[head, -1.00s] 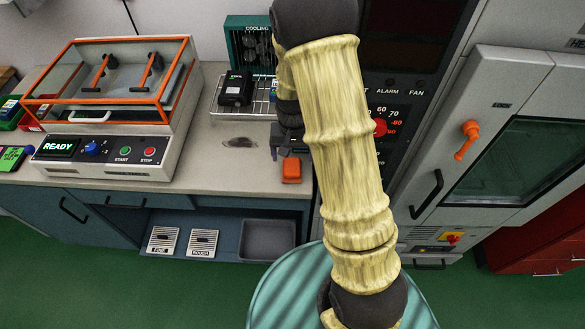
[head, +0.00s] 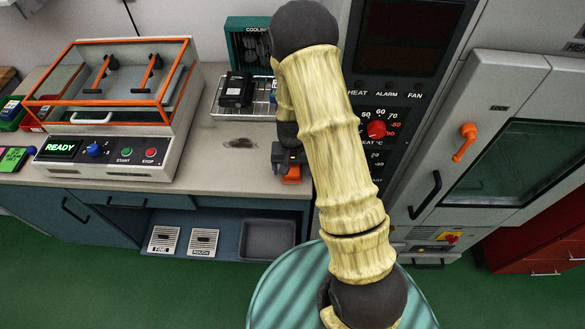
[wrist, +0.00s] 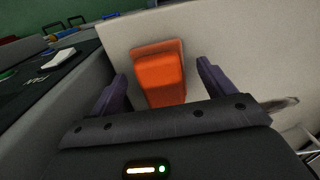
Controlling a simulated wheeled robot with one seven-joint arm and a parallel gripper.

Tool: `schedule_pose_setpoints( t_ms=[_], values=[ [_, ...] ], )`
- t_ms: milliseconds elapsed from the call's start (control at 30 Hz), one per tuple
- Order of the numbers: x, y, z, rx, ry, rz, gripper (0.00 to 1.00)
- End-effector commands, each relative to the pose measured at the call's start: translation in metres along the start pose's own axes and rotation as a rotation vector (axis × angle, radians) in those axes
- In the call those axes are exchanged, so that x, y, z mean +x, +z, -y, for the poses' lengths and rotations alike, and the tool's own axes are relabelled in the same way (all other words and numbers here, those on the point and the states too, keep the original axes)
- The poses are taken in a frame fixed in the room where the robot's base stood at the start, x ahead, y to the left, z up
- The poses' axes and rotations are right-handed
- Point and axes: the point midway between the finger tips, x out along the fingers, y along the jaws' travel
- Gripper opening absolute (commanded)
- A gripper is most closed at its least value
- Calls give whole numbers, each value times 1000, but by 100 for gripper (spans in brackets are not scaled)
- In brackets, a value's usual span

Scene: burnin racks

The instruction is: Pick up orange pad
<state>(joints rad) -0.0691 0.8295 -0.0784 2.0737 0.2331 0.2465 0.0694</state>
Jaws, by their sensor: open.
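The orange pad (wrist: 158,75) is a small block with a lighter orange rim, lying on the light grey counter near its front edge. In the wrist view it sits between the two purple fingers of my gripper (wrist: 160,88), with a gap on each side. My gripper is open and holds nothing. In the head view my gripper (head: 289,168) is right over the orange pad (head: 291,180), and covers part of it. How high the fingers are above the counter is hard to tell.
A wire rack (head: 260,108) with a black device (head: 236,90) stands behind on the counter (head: 215,165). A dark smudge (head: 240,143) lies to the left. The machine reading READY (head: 110,155) is further left. The oven panel (head: 378,160) rises close on the right.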

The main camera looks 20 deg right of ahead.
Motion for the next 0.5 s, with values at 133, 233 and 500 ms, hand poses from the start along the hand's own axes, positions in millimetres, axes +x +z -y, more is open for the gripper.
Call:
schedule_pose_setpoints(
  t_ms=[133,233,500],
  values=[
    [8,0,0,0,0,0,82],
    [8,0,0,0,0,-1,82],
    [8,0,0,-1,0,-1,82]
  ],
)
